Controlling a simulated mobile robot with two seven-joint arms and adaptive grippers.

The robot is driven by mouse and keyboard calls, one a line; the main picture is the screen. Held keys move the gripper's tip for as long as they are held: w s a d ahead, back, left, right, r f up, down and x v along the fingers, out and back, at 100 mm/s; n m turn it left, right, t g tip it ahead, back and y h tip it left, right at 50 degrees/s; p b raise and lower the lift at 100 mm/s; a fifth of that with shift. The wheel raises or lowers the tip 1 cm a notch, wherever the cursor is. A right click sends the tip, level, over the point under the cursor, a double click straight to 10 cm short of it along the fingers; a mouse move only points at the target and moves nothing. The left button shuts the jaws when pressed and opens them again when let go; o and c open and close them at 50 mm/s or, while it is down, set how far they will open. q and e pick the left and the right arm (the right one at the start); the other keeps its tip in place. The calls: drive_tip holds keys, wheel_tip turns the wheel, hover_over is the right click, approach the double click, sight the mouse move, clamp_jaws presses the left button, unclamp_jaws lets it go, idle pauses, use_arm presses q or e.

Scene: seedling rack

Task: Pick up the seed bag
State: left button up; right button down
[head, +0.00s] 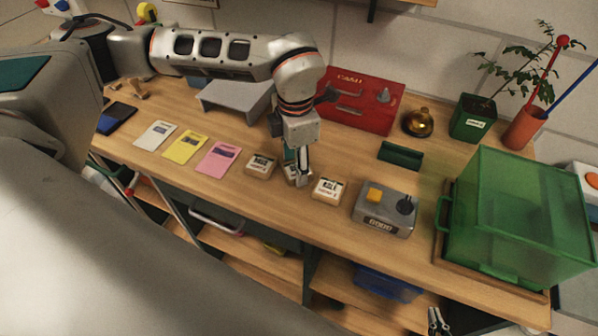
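Three small tan bags with white labels stand in a row near the table's front edge: a left one (261,165), a middle one (291,178) and a right one (329,190). I cannot read which label names the seed bag. My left gripper (302,180) points down at the middle bag and partly hides it. Its fingers look close to or touching the bag; whether they grip it is unclear. What seems to be my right gripper (437,322) shows at the bottom edge, below the table and away from the bags; its opening is unclear.
White (155,136), yellow (185,147) and pink (218,158) packets lie left of the bags. A grey button box (384,209) and a green lidded crate (510,225) stand right. A red cash box (365,100) and potted plant (473,120) are behind.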

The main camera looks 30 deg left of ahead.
use_arm(q)
drive_tip(key=c, duration=0.6)
